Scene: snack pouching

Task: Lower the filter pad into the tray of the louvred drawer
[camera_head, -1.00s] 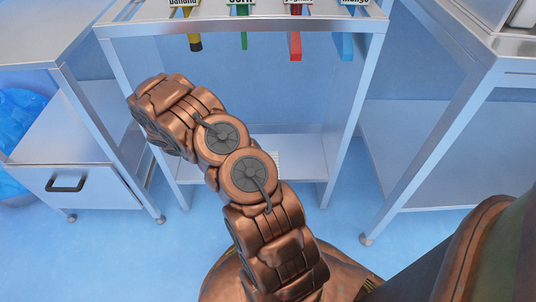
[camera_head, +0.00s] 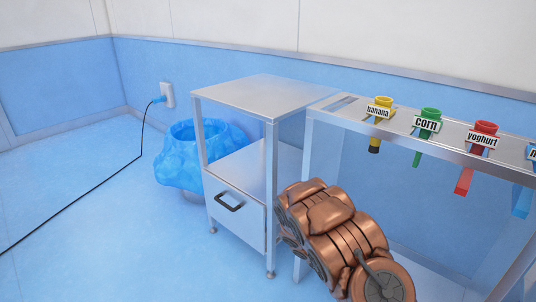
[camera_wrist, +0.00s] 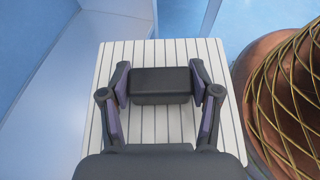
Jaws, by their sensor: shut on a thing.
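The filter pad (camera_wrist: 175,52) is a white, pleated or slatted panel that fills much of the wrist view. A dark block (camera_wrist: 160,80) sits on its middle. My gripper (camera_wrist: 162,92) is shut on this block, a finger at each side. In the head view my gripper and the pad are out of sight; only my copper arm shows at the lower right. A drawer (camera_head: 236,215) with a black handle (camera_head: 229,203) is in the left cabinet. Its front looks plain and closed. I see no louvres, and no tray inside is visible.
The steel cabinet (camera_head: 262,98) has a flat top and an open shelf space. A blue bin bag (camera_head: 178,165) stands behind it. A dispenser rack (camera_head: 455,132) with labelled coloured spouts is at the right. A black cable runs across the left floor, which is otherwise clear.

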